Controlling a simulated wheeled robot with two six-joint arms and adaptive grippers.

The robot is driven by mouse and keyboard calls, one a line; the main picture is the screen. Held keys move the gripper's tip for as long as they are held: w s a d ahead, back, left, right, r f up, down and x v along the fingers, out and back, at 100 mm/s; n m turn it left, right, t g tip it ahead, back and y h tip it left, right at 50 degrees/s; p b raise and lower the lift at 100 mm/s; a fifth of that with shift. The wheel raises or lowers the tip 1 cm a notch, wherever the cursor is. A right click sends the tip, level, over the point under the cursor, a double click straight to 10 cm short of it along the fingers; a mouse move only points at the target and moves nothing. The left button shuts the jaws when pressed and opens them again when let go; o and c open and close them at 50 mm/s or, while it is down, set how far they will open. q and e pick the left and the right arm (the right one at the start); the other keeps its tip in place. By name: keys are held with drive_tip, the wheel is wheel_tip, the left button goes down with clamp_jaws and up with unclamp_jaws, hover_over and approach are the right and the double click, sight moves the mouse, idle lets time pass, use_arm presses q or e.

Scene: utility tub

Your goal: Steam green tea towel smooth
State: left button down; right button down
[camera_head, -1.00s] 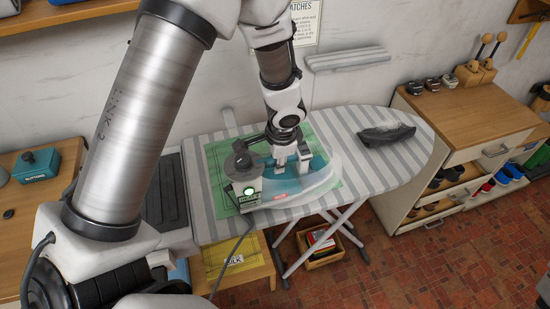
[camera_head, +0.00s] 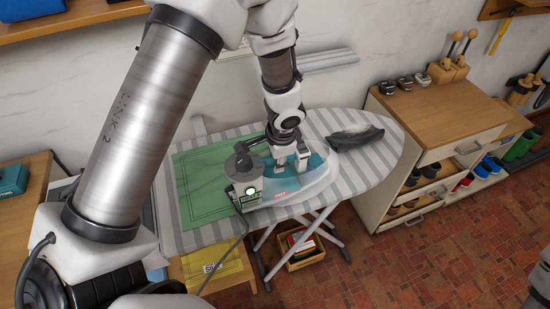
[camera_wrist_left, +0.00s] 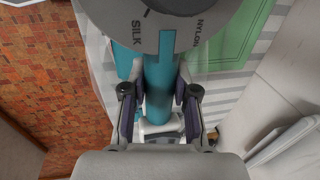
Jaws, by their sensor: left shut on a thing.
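The green tea towel (camera_head: 205,182) lies spread on the striped ironing board (camera_head: 385,170), and it looks mostly flat, with darker lines near its edges. A teal and white iron (camera_head: 318,172) with a lit green lamp and a red label stands at the towel's right end. It hides that end, so I cannot tell how far it rests on cloth. My left gripper (camera_head: 291,163) is shut on the iron's teal handle, which shows between the fingers in the left wrist view (camera_wrist_left: 158,88). The towel also shows there (camera_wrist_left: 238,38). My right gripper is not in view.
A dark, curved object (camera_head: 355,138) lies on the board just beyond the iron's tip. The iron's cord (camera_head: 236,255) hangs over the front edge. A wooden cabinet (camera_head: 440,115) stands at the right. A wooden crate (camera_head: 302,258) sits beneath the board.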

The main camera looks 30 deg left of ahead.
use_arm(q)
drive_tip(key=r, duration=0.1)
drive_tip(key=r+p, duration=0.1)
drive_tip(key=w+p, duration=0.1)
drive_tip(key=shift+d+r, duration=0.35)
drive_tip(key=shift+r, duration=0.05)
drive_tip(key=r+p, duration=0.2)
drive_tip(key=s+r+p, duration=0.1)
drive_tip(key=shift+a+r, duration=0.25)
drive_tip(key=shift+a, duration=0.05)
drive_tip(key=shift+w+d+r+p, duration=0.1)
drive_tip(key=shift+w+r+p, duration=0.05)
drive_tip(key=shift+r+p, duration=0.35)
drive_tip(key=shift+w+d+r+p, duration=0.1)
drive_tip(key=shift+w+r+p, duration=0.05)
drive_tip(key=shift+r+p, duration=0.3)
drive_tip(key=shift+s+a, duration=0.1)
drive_tip(key=shift+s, duration=0.05)
